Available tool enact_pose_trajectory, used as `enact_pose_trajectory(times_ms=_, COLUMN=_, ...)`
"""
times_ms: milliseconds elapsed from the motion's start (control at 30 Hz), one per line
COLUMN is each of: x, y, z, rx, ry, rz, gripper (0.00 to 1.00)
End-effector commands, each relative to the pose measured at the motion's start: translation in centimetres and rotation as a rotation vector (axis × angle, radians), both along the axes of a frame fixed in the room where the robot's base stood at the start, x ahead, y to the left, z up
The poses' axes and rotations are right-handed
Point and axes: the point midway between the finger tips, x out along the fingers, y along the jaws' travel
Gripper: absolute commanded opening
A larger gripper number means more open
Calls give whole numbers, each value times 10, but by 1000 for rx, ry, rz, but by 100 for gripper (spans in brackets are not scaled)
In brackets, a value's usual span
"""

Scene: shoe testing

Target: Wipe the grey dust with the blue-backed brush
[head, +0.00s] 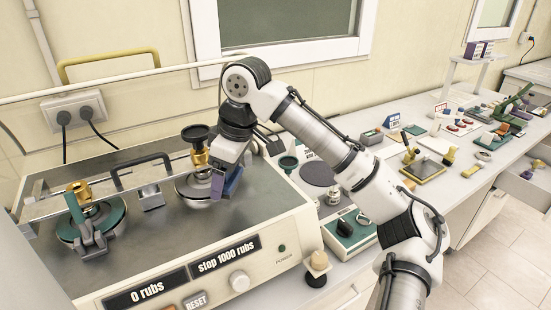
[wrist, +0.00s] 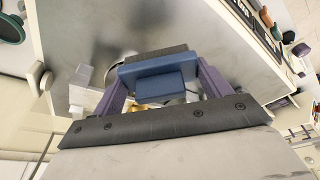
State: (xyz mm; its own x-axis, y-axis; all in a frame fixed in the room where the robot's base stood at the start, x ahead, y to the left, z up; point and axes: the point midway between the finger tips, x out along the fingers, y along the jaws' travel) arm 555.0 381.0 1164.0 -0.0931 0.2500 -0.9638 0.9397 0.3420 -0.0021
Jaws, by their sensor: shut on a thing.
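The blue-backed brush (wrist: 165,86) is between the purple fingers of my gripper (wrist: 160,78) in the wrist view. Its blue back faces the camera and its dark edge shows on the far side. In the head view my gripper (head: 226,181) is low over the right part of the rub machine's metal top (head: 155,235), beside the right round test head (head: 196,190). Whether the brush touches the metal is hidden. A dark, soft-edged patch (wrist: 115,42) shows on the metal in the wrist view; I cannot tell whether it is grey dust or shadow.
A clear bar and dark handle (head: 140,168) span the machine close to my gripper. The left test head (head: 92,220) stands farther left. The machine's front top is clear. Bottles, a grey disc (head: 318,173) and small tools crowd the bench to the right.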

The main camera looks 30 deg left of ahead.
Motion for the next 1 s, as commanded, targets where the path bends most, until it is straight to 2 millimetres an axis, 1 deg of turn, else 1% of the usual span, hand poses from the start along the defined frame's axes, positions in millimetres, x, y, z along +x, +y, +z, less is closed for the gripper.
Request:
enact_pose_trajectory(times_ms=100, x=1, y=-1, z=11, rx=0, ry=-1, rz=-3, gripper=52)
enact_pose_trajectory(times_ms=300, x=1, y=-1, z=23, rx=1, ry=-2, rz=-5, gripper=52)
enact_pose_trajectory(times_ms=1000, x=1, y=-2, z=23, rx=0, ry=-1, rz=-5, gripper=52)
